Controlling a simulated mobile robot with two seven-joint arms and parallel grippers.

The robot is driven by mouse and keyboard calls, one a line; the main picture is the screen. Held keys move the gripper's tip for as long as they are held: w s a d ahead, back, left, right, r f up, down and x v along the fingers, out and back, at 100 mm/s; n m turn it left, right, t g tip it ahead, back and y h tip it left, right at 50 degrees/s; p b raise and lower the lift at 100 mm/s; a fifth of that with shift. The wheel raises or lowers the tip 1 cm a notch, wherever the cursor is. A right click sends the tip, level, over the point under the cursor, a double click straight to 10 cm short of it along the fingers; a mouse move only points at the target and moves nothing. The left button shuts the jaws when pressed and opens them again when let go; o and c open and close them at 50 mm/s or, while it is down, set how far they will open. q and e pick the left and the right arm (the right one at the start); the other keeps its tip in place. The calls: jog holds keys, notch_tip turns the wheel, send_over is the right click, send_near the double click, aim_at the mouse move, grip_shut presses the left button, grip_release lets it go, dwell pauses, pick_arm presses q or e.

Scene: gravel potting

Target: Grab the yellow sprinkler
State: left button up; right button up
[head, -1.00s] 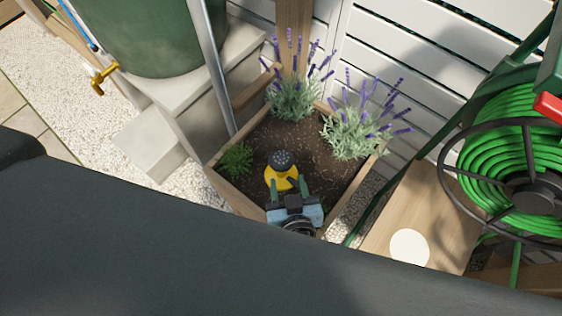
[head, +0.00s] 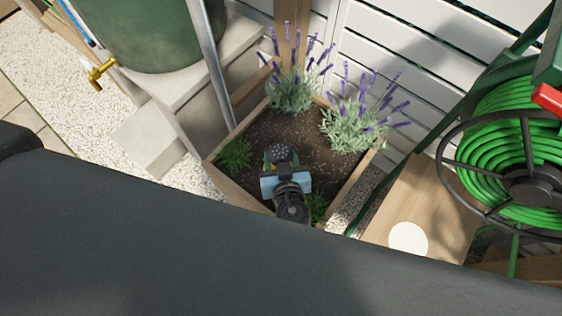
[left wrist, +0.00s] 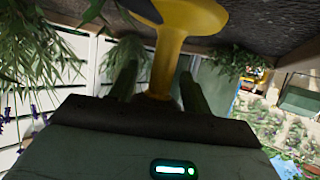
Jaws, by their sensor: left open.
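The yellow sprinkler (head: 268,167) is in the wooden planter, mostly hidden behind my left gripper in the head view; its dark round rose shows just beyond the gripper. My left gripper (head: 281,160) is over the soil at the sprinkler. In the left wrist view the yellow sprinkler (left wrist: 178,45) shows large, its narrow part between the two fingers of my left gripper (left wrist: 156,85). The fingers are open on either side, with a visible gap at least on the right. My right gripper is not in view.
The wooden planter (head: 352,183) holds lavender plants (head: 352,130) at the back and right, and a small green plant (head: 236,152) at the left. A green hose reel (head: 515,150) stands at the right. A green barrel (head: 150,35) with a brass tap is at the left.

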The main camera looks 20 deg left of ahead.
pick_arm(q)
jog(key=shift+c, duration=0.2)
grip_shut()
jog(key=shift+r, duration=0.2)
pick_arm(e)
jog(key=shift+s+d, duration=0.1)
